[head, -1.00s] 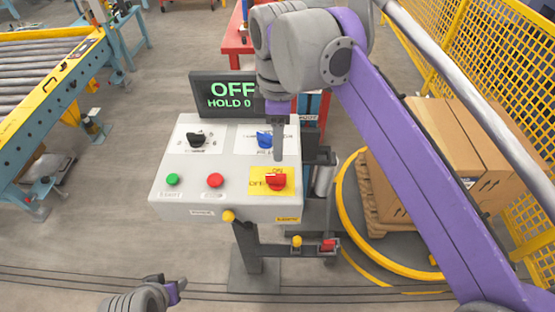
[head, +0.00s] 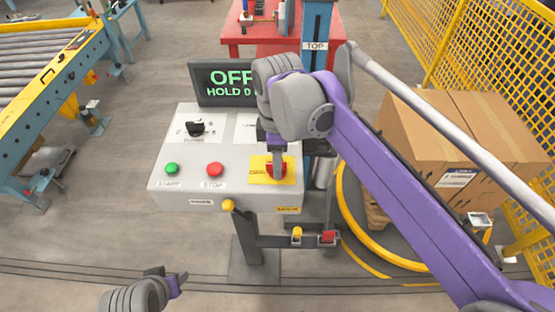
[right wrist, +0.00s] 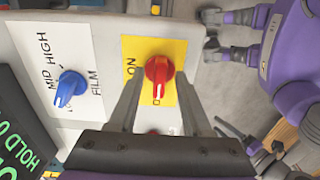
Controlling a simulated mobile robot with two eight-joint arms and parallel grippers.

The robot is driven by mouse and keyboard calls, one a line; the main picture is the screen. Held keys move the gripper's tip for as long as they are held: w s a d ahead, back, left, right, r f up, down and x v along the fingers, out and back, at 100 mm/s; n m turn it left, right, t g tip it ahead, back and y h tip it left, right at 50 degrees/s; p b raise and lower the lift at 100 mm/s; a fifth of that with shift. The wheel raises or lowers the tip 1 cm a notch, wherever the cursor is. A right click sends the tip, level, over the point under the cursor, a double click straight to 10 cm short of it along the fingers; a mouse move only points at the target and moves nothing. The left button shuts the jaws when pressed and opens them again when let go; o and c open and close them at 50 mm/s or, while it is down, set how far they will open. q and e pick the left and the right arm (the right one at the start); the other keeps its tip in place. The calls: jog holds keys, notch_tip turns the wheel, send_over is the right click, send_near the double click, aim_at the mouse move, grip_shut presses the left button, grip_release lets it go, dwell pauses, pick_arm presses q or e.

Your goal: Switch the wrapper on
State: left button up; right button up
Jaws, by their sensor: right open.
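The grey control box (head: 235,195) stands on a post in the head view. Its red rotary switch (head: 272,170) sits on a yellow plate (head: 256,176) at the lower right. In the right wrist view the red switch (right wrist: 159,72) shows near an "ON" label on the yellow plate (right wrist: 133,50). My right gripper (head: 276,168) is open over the switch, with one finger (right wrist: 158,78) on either side of the knob in the wrist view; contact cannot be told. The display (head: 225,84) reads OFF, HOLD 0. My left gripper (head: 168,279) is low at the left, away from the box.
A black selector (head: 195,129), a green button (head: 172,169) and a red button (head: 214,169) are on the box. A blue knob (right wrist: 70,88) is beside the switch. Boxes (head: 440,130) on a turntable and a yellow fence (head: 440,40) stand right.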

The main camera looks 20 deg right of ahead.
jog(key=shift+c, duration=0.3)
grip_shut()
jog(key=m+p, duration=0.1)
jog(key=m, duration=0.2)
jog(key=shift+r+m+p, duration=0.1)
jog(key=shift+m+p, duration=0.2)
jog(key=shift+m, duration=0.1)
jog(key=m+p, duration=0.1)
jog(key=m, duration=0.3)
jog(key=shift+m, duration=0.3)
jog(key=m+p, duration=0.1)
jog(key=m, duration=0.4)
jog(key=shift+m+p, duration=0.45)
jog(key=shift+m, duration=1.85)
